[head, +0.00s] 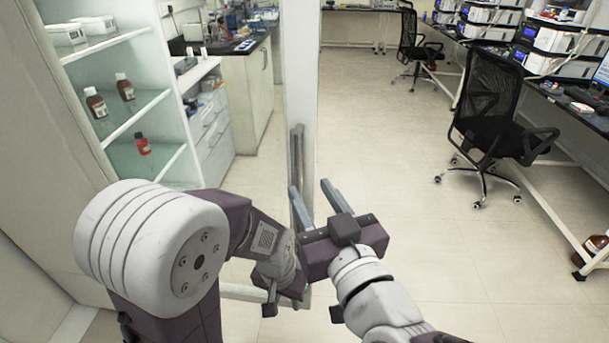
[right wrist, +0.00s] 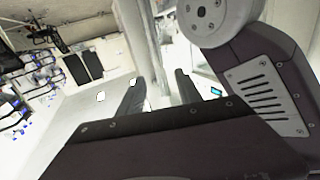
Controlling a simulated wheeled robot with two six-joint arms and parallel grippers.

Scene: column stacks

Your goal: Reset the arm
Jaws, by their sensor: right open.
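My right gripper (head: 308,184) is near the middle of the head view, its arm coming in from the lower right. Its two grey fingers stand apart with nothing between them. They also show apart in the right wrist view (right wrist: 158,85). My left arm comes in from the left, with a large white joint and a dark purple link. My left gripper (head: 285,284) is just below and left of the right one, largely hidden; its fingers cannot be made out clearly. The two arms overlap in the picture; I cannot tell whether they touch.
A pale pillar (head: 301,70) stands just beyond the grippers. At left, a shelf cabinet (head: 125,105) holds brown bottles (head: 96,103) and a red one (head: 142,144). A black office chair (head: 487,110) stands at right beside a bench with instruments (head: 552,45). The floor (head: 400,200) between is clear.

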